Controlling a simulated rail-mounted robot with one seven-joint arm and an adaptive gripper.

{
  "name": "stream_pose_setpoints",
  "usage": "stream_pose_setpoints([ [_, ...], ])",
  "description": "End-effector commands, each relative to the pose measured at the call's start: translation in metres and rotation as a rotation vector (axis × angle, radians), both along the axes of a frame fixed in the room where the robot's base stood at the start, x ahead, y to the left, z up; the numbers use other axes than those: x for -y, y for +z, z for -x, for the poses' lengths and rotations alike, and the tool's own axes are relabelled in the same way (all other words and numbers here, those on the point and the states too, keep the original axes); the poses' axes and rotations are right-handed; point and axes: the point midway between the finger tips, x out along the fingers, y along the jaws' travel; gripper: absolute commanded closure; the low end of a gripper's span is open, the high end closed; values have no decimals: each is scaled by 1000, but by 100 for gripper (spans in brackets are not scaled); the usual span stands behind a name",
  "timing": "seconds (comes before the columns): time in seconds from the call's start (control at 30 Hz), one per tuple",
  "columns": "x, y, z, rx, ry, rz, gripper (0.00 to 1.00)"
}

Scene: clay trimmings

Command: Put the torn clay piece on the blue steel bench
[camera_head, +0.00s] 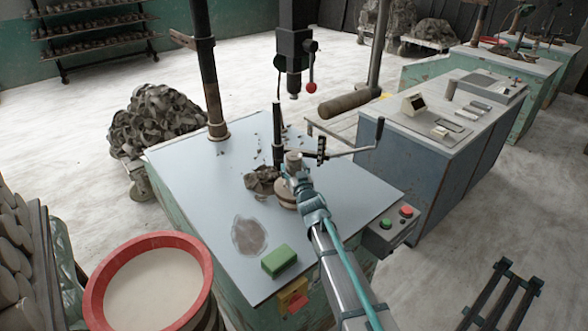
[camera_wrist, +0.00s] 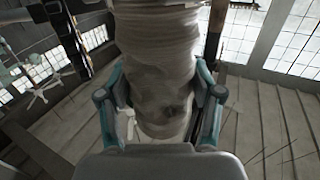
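My gripper (camera_head: 299,172) is over the grey table, at a stubby grey clay lump (camera_head: 293,158) above a round brownish disc (camera_head: 285,192). In the wrist view a large grey, rough, roughly cylindrical clay mass (camera_wrist: 160,60) fills the middle, with a dark patch near its lower end. My fingers also show there (camera_wrist: 160,85), one on each side of it. Whether they press on it is not clear. A dark torn clay clump (camera_head: 262,180) lies left of the disc. The bench with blue-grey sides (camera_head: 416,165) stands to the right.
The grey table top (camera_head: 190,185) carries a green block (camera_head: 279,261), a round grey patch (camera_head: 249,236) and dark crumbs. A dark press column and crank handle rise close by the gripper.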

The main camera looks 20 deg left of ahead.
Motion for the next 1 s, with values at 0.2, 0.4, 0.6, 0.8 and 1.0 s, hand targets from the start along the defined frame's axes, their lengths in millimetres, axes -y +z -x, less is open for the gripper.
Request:
stream_pose_setpoints([
  [0.2, 0, 1, 0, 0, 0, 0, 14],
  [0.4, 0, 1, 0, 0, 0, 0, 14],
  [0.6, 9, -1, 13, 1, 0, 1, 14],
  [0.8, 34, -3, 41, 1, -1, -1, 14],
  [1.0, 54, -2, 69, 0, 0, 0, 14],
])
